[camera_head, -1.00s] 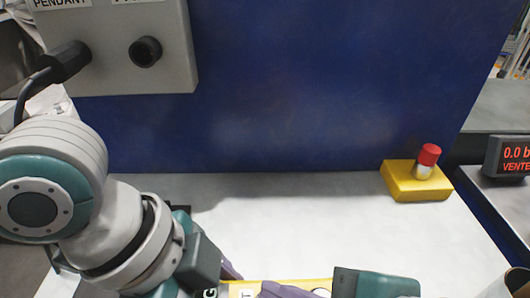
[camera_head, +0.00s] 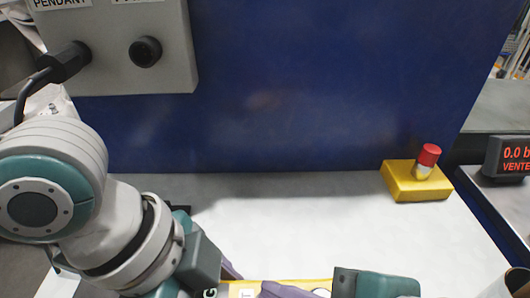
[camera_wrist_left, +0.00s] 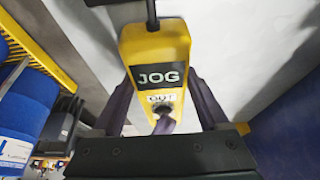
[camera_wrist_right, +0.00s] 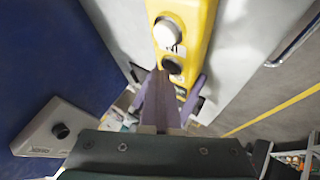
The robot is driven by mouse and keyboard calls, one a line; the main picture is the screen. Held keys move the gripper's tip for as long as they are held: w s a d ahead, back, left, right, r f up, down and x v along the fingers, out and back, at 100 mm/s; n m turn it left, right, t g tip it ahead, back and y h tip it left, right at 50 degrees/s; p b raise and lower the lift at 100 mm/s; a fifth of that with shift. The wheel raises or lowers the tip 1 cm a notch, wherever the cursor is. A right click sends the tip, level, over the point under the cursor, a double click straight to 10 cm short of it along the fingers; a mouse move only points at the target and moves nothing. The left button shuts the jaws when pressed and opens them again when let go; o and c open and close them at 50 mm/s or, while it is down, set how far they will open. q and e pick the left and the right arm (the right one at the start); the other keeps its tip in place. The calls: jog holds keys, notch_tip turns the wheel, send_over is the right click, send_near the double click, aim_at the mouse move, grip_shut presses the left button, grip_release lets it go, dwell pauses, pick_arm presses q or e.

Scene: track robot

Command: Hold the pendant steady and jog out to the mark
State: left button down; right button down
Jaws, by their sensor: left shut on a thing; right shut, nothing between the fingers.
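The yellow pendant (camera_wrist_left: 155,45) has a JOG label, an OUT label and a dark button (camera_wrist_left: 158,106) in the left wrist view. My left gripper (camera_wrist_left: 160,80) is shut on the pendant, with one purple finger on each side. My right gripper (camera_wrist_right: 168,82) is shut with nothing between its fingers. Its tips are at the black button (camera_wrist_right: 173,65) in the right wrist view, below a white button (camera_wrist_right: 167,33). I cannot tell whether they press it. In the head view only a strip of the pendant (camera_head: 290,283) shows at the bottom edge. I cannot make out the mark.
A grey connector box (camera_head: 120,50) with a plugged cable hangs at the upper left, before a blue panel (camera_head: 300,80). A yellow block with a red-capped button (camera_head: 428,155) sits on the white surface (camera_head: 300,220). A red-lettered display (camera_head: 510,157) stands at the right.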

dwell(0.7)
jog(key=shift+r, duration=0.9)
jog(key=shift+r, duration=2.55)
